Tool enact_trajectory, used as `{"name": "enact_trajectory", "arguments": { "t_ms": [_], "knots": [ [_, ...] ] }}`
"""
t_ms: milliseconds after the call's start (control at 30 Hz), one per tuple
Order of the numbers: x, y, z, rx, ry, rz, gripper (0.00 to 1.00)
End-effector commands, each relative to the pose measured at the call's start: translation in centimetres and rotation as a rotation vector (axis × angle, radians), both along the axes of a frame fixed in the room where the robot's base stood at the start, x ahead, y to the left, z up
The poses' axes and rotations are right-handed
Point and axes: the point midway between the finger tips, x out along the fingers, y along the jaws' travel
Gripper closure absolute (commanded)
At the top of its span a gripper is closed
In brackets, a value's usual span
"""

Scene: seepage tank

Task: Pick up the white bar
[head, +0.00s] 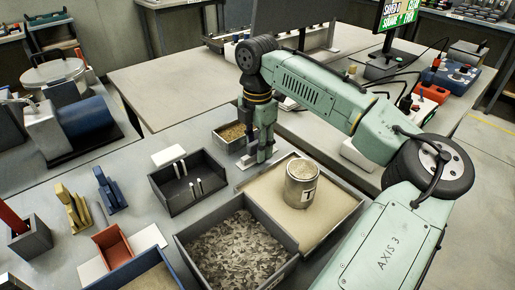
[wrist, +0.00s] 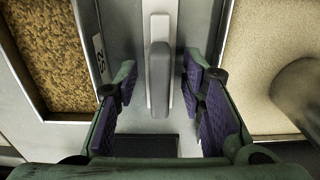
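The white bar (wrist: 160,24) lies between the two trays in the wrist view, with a raised grey rounded piece (wrist: 159,80) along its middle. My gripper (wrist: 160,82) is open over it, with one purple-padded finger on each side and a gap to the grey piece on both sides. In the head view my gripper (head: 262,156) points down beside the gravel tray, and a pale end of the bar (head: 244,163) shows at its left. The rest of the bar is hidden there by the fingers.
A gravel tray (wrist: 26,108) is close on the left and a sand tray (wrist: 232,110) close on the right. A tin (head: 301,184) stands on the sand tray. A black tray (head: 178,207) and a bin of grey chips (head: 193,247) stand nearer.

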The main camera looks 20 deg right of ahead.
Motion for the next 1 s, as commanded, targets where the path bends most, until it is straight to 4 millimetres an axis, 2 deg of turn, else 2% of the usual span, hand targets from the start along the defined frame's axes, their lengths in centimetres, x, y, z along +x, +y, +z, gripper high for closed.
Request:
{"name": "enact_trajectory", "arguments": {
  "t_ms": [67, 600, 1000],
  "knots": [
    [0.01, 0.0, 0.01, 0.0, 0.0, 0.0, 0.64],
    [0.02, 0.01, 0.03, 0.0, 0.0, 0.0, 1.0],
    [0.02, 0.01, 0.05, 0.0, 0.0, 0.0, 1.0]
  ]
}}
